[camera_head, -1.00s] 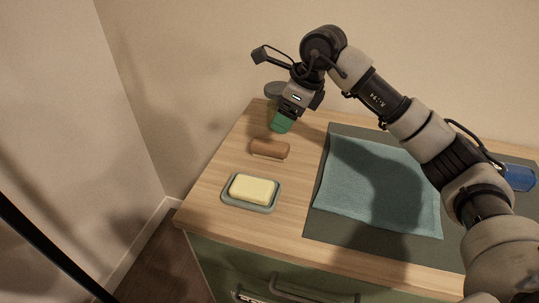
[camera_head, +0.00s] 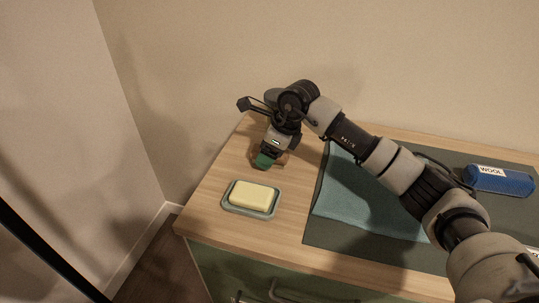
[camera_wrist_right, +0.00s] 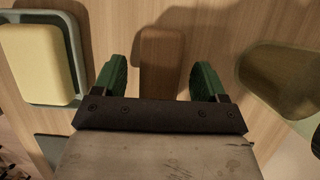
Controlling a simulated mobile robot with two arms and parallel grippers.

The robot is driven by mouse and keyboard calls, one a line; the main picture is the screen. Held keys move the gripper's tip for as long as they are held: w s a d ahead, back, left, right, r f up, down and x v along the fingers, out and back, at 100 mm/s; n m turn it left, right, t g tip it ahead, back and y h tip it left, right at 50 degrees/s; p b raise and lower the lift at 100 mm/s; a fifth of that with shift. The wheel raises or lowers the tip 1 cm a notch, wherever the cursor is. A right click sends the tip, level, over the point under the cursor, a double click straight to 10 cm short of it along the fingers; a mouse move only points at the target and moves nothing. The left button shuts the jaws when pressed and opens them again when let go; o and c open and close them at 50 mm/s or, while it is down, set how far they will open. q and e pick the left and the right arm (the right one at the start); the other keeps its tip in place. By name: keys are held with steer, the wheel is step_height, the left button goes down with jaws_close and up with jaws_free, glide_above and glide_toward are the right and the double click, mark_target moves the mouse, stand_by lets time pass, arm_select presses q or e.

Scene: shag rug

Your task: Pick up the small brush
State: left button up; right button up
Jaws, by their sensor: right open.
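The small brush (camera_wrist_right: 161,62) is a brown wooden block lying on the wooden top of the cabinet. In the head view only a brown edge of it (camera_head: 284,158) shows, behind my right gripper (camera_head: 265,160). My right gripper (camera_wrist_right: 160,82) is open, with green finger pads. In the wrist view one finger lies on each side of the brush, with gaps visible between pads and brush. I cannot tell whether the fingertips are down at the brush's height. My left gripper is not in view.
A soap dish (camera_head: 232,206) with a yellow soap bar (camera_head: 252,195) stands in front of the brush. A grey-green container (camera_wrist_right: 285,78) stands on the other side. A teal cloth (camera_head: 345,200) on a dark mat (camera_head: 318,232) and a blue WOOL roll (camera_head: 505,182) lie to the right.

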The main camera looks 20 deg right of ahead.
steer(key=shift+f, duration=0.25)
stand_by(0.3)
steer(key=c, duration=1)
